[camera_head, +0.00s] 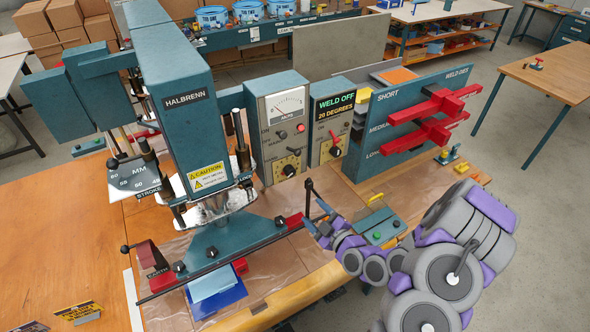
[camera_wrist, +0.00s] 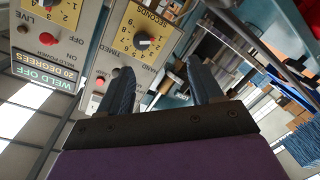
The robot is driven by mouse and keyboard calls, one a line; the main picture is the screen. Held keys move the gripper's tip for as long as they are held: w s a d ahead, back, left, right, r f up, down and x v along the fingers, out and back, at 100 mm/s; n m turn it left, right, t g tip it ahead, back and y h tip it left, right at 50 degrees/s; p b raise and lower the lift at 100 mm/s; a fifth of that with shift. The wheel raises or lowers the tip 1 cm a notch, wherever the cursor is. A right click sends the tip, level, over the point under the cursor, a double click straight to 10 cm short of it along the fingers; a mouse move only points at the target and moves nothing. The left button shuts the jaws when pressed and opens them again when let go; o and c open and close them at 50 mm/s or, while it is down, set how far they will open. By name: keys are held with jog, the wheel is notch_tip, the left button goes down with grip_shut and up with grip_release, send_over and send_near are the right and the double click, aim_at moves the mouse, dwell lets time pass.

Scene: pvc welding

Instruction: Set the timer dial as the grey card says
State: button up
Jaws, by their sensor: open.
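The timer dial (camera_head: 289,170) is a black knob on a yellow numbered plate, low on the front of the grey meter box. In the head view my gripper (camera_head: 321,222) is below and right of the dial. I cannot make out a grey card.
The weld power box (camera_head: 330,110) reads WELD OFF, 20 DEGREES; its own dial (camera_head: 335,151) sits beside the timer box. The press (camera_head: 190,100) stands left.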

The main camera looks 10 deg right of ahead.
aim_at(292, 174)
jog(key=shift+d+r+m+t, duration=0.3)
jog(key=shift+d+r+t, duration=0.3)
jog(key=shift+d, duration=0.1)
jog(key=shift+d+r+h, duration=0.1)
jog(key=shift+d+h, duration=0.05)
jog(key=shift+h, duration=0.15)
jog(key=b+x, duration=0.3)
jog(key=shift+w+f, duration=0.25)
jog(key=shift+w, duration=0.15)
jog(key=shift+r+b+x, duration=0.15)
jog(key=shift+b+x, duration=1.7)
jog(key=shift+x, duration=0.4)
jog(key=shift+r+b+x, duration=0.15)
jog(key=shift+b+x, duration=1.7)
jog(key=shift+x, duration=0.45)
jog(key=shift+r+b+x, duration=0.15)
jog(key=shift+b+x, duration=1.7)
jog(key=shift+x, duration=0.4)
jog(key=shift+c, duration=0.5)
